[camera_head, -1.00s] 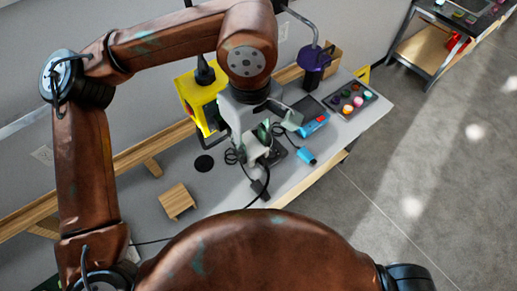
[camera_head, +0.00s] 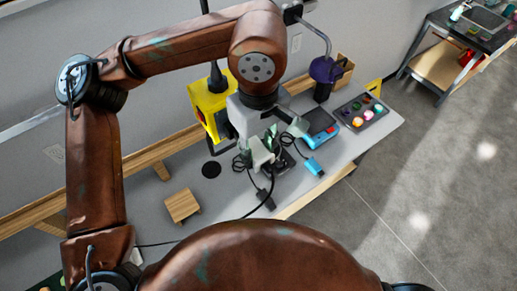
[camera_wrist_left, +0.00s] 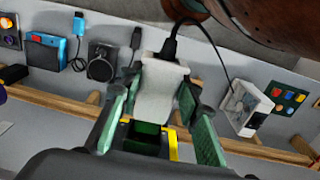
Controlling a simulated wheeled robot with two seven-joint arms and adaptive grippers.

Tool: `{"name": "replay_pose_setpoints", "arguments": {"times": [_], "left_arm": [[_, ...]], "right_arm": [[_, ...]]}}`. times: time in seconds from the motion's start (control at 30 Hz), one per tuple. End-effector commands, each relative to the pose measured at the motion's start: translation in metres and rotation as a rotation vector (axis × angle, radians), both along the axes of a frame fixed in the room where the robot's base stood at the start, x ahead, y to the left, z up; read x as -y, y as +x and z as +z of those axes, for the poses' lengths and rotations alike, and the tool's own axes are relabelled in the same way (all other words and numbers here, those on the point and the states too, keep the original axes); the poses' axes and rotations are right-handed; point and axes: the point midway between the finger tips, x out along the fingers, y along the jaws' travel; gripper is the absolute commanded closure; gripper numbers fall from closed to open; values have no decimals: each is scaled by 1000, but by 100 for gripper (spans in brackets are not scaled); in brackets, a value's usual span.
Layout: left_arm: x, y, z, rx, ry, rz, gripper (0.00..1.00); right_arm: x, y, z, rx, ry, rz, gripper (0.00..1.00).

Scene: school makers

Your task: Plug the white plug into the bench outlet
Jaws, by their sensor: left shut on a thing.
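My left gripper (camera_head: 265,148), with pale green fingers, is shut on the white plug (camera_head: 259,153) above the bench. In the left wrist view the white plug (camera_wrist_left: 160,88) sits between the fingers (camera_wrist_left: 155,125), with its black cord leaving the far end. A dark square block with a round face (camera_wrist_left: 101,62), which looks like the bench outlet, shows left of the plug there. In the head view this block (camera_head: 284,162) lies just right of the gripper, partly hidden by it. The plug appears apart from it; its prongs are hidden. My right gripper is out of view.
A blue device (camera_head: 319,124), a blue connector (camera_head: 314,167) and a tray of coloured items (camera_head: 361,112) lie right on the bench. A yellow machine (camera_head: 210,104) stands behind. A black cord (camera_head: 245,214) crosses the bench.

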Motion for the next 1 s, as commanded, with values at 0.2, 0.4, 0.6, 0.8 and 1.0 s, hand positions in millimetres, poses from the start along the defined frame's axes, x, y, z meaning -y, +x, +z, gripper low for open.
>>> {"name": "replay_pose_setpoints", "arguments": {"times": [0.2, 0.4, 0.6, 0.8, 1.0], "left_arm": [[0, 0, 0, 0, 0, 0, 98], [-1, 1, 0, 0, 0, 0, 98], [-3, 4, 0, 1, -1, 1, 98], [-5, 7, 0, 0, 0, 0, 98], [-7, 10, 0, 0, 0, 0, 98]], "right_arm": [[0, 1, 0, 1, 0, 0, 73], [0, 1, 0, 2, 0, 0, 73], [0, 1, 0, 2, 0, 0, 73], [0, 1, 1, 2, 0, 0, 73], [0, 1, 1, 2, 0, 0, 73]]}}
